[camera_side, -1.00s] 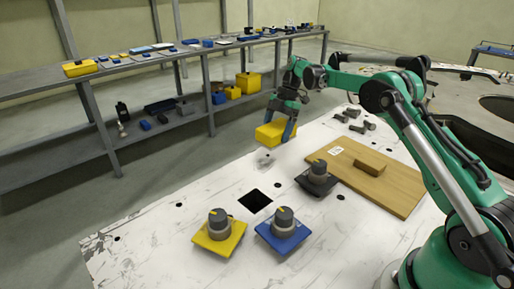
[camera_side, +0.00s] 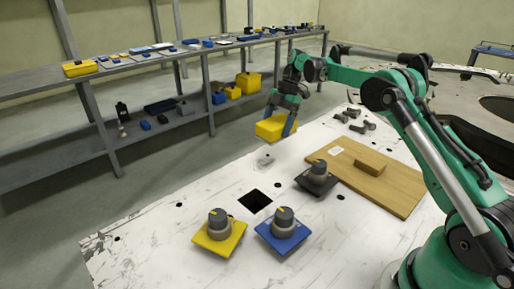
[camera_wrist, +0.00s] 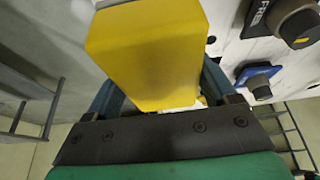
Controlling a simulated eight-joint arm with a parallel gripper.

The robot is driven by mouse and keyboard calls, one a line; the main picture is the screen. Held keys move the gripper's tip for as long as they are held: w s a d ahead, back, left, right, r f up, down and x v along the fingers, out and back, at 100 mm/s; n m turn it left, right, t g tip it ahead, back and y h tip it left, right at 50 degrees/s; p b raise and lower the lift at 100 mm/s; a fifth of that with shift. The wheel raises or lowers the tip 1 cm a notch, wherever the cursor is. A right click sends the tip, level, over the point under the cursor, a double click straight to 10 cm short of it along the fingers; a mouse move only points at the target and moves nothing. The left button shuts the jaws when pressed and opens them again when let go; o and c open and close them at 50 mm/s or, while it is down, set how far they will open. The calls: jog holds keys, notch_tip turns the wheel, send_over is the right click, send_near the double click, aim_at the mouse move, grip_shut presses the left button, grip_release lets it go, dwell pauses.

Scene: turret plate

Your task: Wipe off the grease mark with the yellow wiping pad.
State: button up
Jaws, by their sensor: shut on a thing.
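The yellow wiping pad (camera_side: 273,127) is a yellow block between the fingers of my gripper (camera_side: 281,120), which is shut on it. The pad is held above the far left part of the white plate (camera_side: 206,196). In the wrist view the pad (camera_wrist: 150,55) fills the upper middle, between the blue fingers. A faint grey smudge, which looks like the grease mark (camera_side: 265,160), is on the plate just below and in front of the pad. I cannot tell its exact outline among the plate's scratches.
Knobs stand on a yellow base (camera_side: 220,238), a blue base (camera_side: 282,237) and a black base (camera_side: 314,186). A square dark hole (camera_side: 255,201) lies between them and the smudge. A wooden board (camera_side: 392,188) with a block is at right. Several grey parts (camera_side: 356,122) lie behind.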

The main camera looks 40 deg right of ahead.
send_over(272, 160)
jog(key=d, duration=0.1)
jog(key=shift+d+f, duration=0.1)
jog(key=shift+f, duration=2.8)
notch_tip(272, 160, down, 2)
jog(key=shift+f, duration=0.1)
jog(key=shift+a, duration=0.9)
jog(key=shift+c, duration=0.5)
jog(key=shift+a, duration=3)
jog(key=shift+d, duration=3.9)
jog(key=shift+r, duration=4.2)
